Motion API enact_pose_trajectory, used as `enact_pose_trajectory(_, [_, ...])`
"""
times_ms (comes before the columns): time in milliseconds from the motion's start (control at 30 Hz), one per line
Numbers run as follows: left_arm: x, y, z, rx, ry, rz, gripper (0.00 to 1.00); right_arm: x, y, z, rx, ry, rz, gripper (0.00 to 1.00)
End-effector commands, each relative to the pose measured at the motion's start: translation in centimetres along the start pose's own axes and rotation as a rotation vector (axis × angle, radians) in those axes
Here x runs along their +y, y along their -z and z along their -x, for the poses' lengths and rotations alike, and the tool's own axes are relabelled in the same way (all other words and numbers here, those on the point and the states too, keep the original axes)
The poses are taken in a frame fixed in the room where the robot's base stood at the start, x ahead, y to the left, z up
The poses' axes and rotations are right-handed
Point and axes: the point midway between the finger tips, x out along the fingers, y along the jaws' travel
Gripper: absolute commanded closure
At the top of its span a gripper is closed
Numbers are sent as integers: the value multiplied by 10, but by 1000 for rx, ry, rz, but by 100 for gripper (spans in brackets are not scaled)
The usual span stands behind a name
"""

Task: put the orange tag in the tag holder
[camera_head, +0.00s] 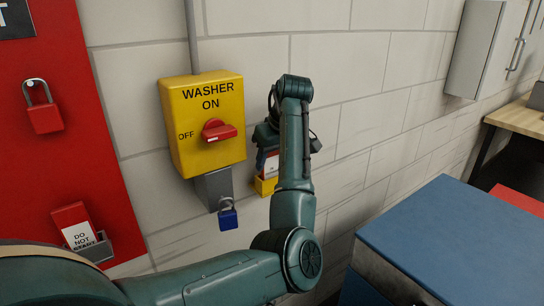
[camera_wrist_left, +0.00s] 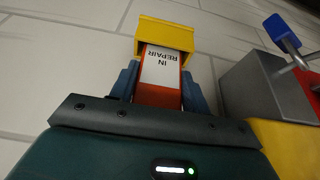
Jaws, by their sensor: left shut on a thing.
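The orange tag (camera_head: 271,166) has a white label, and the wrist view shows the tag (camera_wrist_left: 160,68) with "IN REPAIR" upside down. My left gripper (camera_wrist_left: 158,88) is shut on it, one blue finger on each side. The yellow tag holder (camera_head: 265,187) is on the wall just below the tag in the head view. In the wrist view the far end of the tag meets the opening of the holder (camera_wrist_left: 166,33); how deep it sits inside is hidden. My left arm covers part of the gripper (camera_head: 268,150) in the head view. My right gripper is not in view.
The yellow washer switch box (camera_head: 190,150) with a red knob (camera_head: 219,130) is left of the holder. A blue padlock (camera_head: 228,214) hangs below it. A red board (camera_head: 60,140) with a red padlock (camera_head: 43,112) is at the left. A blue-topped cabinet (camera_head: 460,240) stands right.

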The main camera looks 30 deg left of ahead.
Motion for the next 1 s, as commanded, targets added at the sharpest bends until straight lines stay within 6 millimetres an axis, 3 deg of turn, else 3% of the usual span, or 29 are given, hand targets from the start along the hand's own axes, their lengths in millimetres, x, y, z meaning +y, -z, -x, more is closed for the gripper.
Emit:
enact_pose_trajectory(367, [0, -2, -4, 2, -1, 1, 75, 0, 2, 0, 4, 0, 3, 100])
enact_pose_trajectory(400, [0, -1, -4, 2, -2, 1, 50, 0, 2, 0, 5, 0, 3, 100])
enact_pose_trajectory(600, [0, -1, -4, 1, -1, 1, 34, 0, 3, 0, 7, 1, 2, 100])
enact_pose_trajectory(867, [0, -1, -3, 1, -2, 1, 31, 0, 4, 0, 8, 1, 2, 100])
enact_pose_trajectory(1000, [1, 0, 7, 2, -4, 1, 31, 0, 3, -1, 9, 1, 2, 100])
